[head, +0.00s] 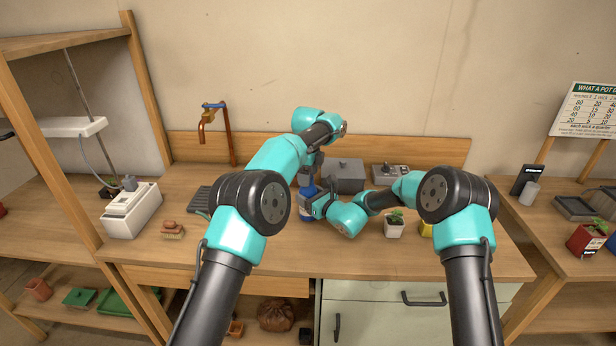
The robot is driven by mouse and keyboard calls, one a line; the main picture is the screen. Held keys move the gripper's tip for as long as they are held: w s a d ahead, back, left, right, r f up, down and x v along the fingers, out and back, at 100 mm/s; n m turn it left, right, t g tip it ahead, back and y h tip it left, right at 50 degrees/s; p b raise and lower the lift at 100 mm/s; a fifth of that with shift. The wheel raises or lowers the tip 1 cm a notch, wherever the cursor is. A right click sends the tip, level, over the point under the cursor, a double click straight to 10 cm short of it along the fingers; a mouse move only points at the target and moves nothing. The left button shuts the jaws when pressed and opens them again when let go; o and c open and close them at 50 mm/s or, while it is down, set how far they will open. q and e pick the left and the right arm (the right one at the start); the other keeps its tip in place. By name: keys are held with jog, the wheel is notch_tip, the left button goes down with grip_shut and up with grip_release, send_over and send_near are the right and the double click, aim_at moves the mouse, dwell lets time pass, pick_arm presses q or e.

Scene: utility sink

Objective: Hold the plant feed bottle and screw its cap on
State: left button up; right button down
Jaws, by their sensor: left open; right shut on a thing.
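The blue plant feed bottle (306,214) stands on the wooden bench near the middle of the head view, mostly hidden by my grippers. My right gripper (311,204) reaches in from the right and is shut on the bottle's body. My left gripper (306,180) points down over the bottle's top and is open. The cap cannot be made out; the bottle's top is hidden around the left fingers, so I cannot tell whether the cap sits on the neck.
A grey lidded box (344,175) and a grey tray (390,174) stand behind the bottle. A small potted plant (394,225) and a yellow item (426,229) are near my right arm. A copper tap (214,125) and a white box (131,209) are at left.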

pick_arm(q)
jog(key=shift+r, duration=3.35)
pick_arm(e)
jog(key=shift+c, duration=0.6)
grip_release()
jog(key=v, duration=1.7)
jog(key=shift+s+d+r, duration=0.1)
jog(key=shift+s+d, duration=0.05)
